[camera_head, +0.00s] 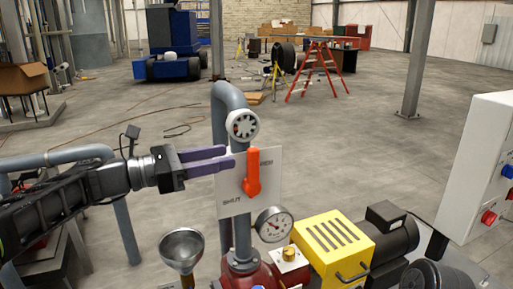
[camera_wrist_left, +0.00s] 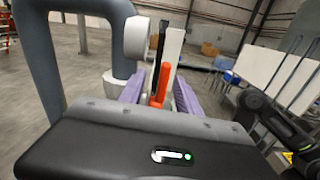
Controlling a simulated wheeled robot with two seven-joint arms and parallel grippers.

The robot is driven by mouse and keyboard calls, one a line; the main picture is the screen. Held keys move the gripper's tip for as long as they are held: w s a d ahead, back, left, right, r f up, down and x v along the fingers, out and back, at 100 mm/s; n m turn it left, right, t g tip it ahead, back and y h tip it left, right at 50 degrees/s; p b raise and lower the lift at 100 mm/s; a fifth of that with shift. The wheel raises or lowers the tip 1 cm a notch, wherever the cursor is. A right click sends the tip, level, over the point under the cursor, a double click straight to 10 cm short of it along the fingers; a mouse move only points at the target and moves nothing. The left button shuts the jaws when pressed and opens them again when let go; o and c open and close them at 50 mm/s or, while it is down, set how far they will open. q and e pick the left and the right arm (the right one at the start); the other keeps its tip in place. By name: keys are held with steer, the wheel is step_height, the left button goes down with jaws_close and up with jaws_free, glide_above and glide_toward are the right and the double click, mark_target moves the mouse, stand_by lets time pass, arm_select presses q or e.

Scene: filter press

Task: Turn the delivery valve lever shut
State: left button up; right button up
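The delivery valve lever (camera_head: 252,174) is orange-red and stands roughly upright, its round hub low on a white plate (camera_head: 230,188). The plate reads SHUT at lower left; a partly hidden word is at upper right. My left gripper (camera_head: 229,157) has two purple fingers, spread apart and pointing right at the lever from the left. A gap shows between fingertips and lever in the head view. In the left wrist view the lever (camera_wrist_left: 162,84) appears between the open fingers (camera_wrist_left: 159,90), with nothing held.
A grey pipe (camera_head: 222,115) with a white round fitting (camera_head: 242,125) rises behind the plate. A pressure gauge (camera_head: 273,224), a yellow guard (camera_head: 333,240) and a grey funnel (camera_head: 182,250) sit below. A white control box (camera_head: 480,165) stands at right.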

mark_target(247, 153)
arm_select(q)
steer(key=shift+s+d+r+n+g, duration=0.2)
steer(key=shift+s+n+g, duration=0.1)
steer(key=shift+s, duration=0.2)
steer(key=p+x, duration=0.2)
steer(key=x, duration=0.5)
steer(key=shift+w+d, duration=0.2)
steer(key=shift+d, duration=0.1)
steer(key=shift+c, duration=0.3)
jaws_close()
stand_by(0.9)
